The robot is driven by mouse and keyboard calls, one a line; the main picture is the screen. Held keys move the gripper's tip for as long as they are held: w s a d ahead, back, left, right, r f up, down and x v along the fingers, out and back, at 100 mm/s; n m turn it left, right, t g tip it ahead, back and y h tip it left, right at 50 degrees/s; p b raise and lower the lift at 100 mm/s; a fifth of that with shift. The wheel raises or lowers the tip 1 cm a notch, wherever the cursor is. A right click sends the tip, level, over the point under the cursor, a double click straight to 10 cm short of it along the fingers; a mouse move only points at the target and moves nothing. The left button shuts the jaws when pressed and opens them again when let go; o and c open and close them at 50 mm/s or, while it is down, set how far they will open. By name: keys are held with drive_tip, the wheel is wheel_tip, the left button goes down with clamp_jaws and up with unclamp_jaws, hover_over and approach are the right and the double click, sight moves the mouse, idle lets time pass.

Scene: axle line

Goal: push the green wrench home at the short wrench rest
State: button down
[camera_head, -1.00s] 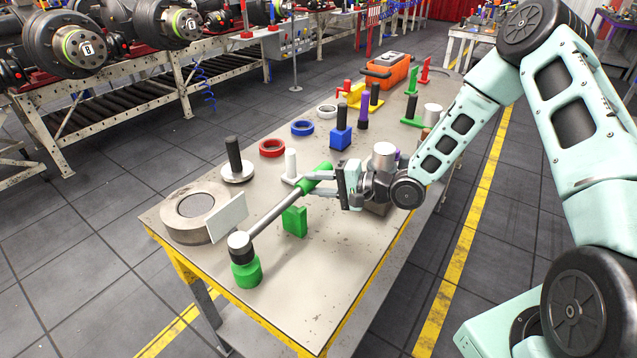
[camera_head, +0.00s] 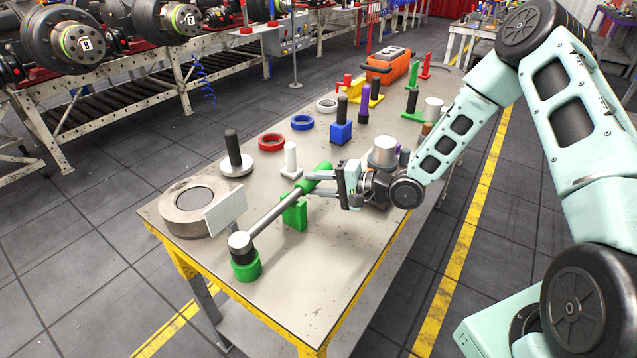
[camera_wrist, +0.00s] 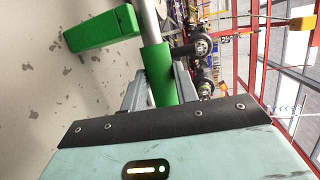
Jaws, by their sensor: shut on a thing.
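The green wrench has a green handle (camera_head: 318,178), a grey shaft (camera_head: 272,214) and a pale head (camera_head: 240,241) with a black socket below. My gripper (camera_head: 316,187) is shut on the handle, which also shows between the fingers in the wrist view (camera_wrist: 157,72). The short wrench rest has a green round cup (camera_head: 246,268) and an upright green block (camera_head: 295,215). The head stands over the cup, and the black socket's lower end is at or inside its rim. The shaft slopes past the block's top; I cannot tell whether they touch.
A grey ring with a pale plate (camera_head: 226,213) is close to the wrench head on the left. A white peg (camera_head: 291,159) stands just behind the handle. A black peg (camera_head: 233,148), a red ring (camera_head: 271,142) and a blue block (camera_head: 341,133) are farther back. The table's front right is clear.

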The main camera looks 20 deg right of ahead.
drive_tip(key=shift+f, duration=0.2)
drive_tip(key=c, duration=1)
unclamp_jaws()
drive_tip(key=shift+f, duration=0.1)
drive_tip(key=b+v, duration=0.3)
drive_tip(key=v, duration=1.4)
drive_tip(key=shift+d, duration=0.15)
drive_tip(key=shift+s, duration=0.1)
